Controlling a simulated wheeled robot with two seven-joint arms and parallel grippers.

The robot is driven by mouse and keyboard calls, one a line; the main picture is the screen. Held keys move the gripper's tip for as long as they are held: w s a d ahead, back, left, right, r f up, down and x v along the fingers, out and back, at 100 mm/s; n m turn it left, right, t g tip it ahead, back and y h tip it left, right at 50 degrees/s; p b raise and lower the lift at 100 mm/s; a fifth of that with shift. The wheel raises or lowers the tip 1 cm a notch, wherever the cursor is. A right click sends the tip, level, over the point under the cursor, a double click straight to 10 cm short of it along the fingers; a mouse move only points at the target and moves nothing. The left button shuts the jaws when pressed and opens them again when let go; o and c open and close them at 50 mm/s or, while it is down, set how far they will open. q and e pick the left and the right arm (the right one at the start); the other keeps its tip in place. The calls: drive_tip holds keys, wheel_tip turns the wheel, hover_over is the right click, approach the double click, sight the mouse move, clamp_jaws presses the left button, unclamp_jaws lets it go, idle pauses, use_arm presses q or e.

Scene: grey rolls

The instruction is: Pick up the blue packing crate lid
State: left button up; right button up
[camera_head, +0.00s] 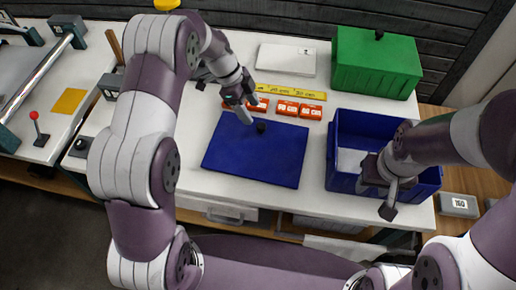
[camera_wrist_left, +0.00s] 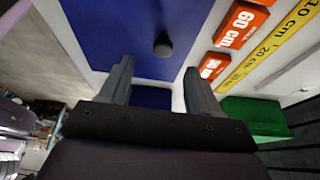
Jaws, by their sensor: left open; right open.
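The blue packing crate lid (camera_head: 255,158) lies flat on the white table in front of me, with a small dark knob (camera_head: 261,128) near its far edge. In the left wrist view the lid (camera_wrist_left: 112,28) and its knob (camera_wrist_left: 163,46) show beyond the fingers. My left gripper (camera_head: 244,110) is open and empty, above the lid's far edge and close to the knob; its fingers also show in the left wrist view (camera_wrist_left: 157,85). My right gripper (camera_head: 388,200) is open and hangs over the near part of the open blue crate (camera_head: 347,181), apart from the lid.
Orange labelled blocks (camera_head: 287,107) and a yellow ruler strip (camera_head: 290,92) lie just behind the lid. A white box (camera_head: 287,60) and a green lidded crate (camera_head: 375,66) stand at the back. A grey weight (camera_head: 459,206) is at the right.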

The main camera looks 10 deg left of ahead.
sight(261, 125)
use_arm(q)
drive_tip(key=x, duration=0.2)
drive_tip(key=p+x, duration=0.1)
drive_tip(key=x, duration=0.2)
drive_tip(key=p+x, duration=0.1)
drive_tip(key=x, duration=0.1)
drive_tip(key=shift+w+d+f, duration=0.15)
drive_tip(key=shift+w+f, duration=0.05)
drive_tip(key=shift+w, duration=0.1)
clamp_jaws()
